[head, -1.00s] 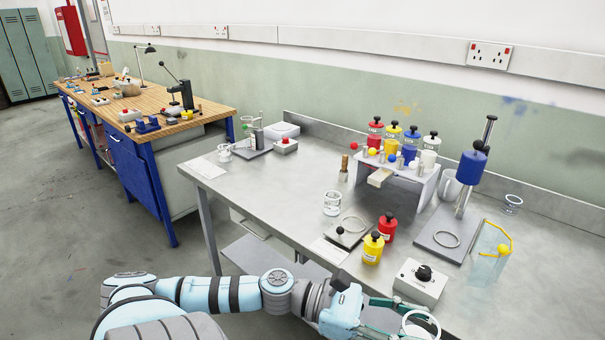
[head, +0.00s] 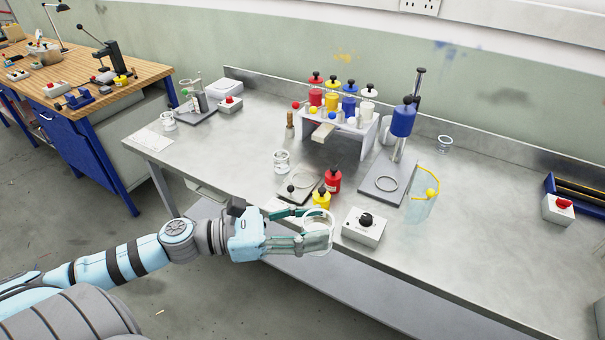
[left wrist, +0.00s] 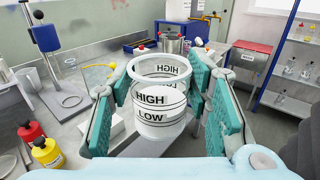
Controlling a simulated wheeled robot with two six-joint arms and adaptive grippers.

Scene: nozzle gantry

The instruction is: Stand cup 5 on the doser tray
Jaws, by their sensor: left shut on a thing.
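My left gripper (head: 308,236) is shut on a clear cup (head: 318,232) and holds it upright in front of the bench's front edge. In the left wrist view the cup (left wrist: 160,112) sits between the teal finger pads, with HIGH and LOW marks; I see no number on it. A grey plate with a ring (head: 367,190) lies under a blue cylinder (head: 403,120) on a post, farther back on the bench. It looks like the doser tray, though no label shows. The plate's ring is empty. My right gripper is not in view.
A grey box with a black knob (head: 364,227), a red bottle (head: 333,182) and a yellow bottle (head: 321,200) stand near the bench's front edge.

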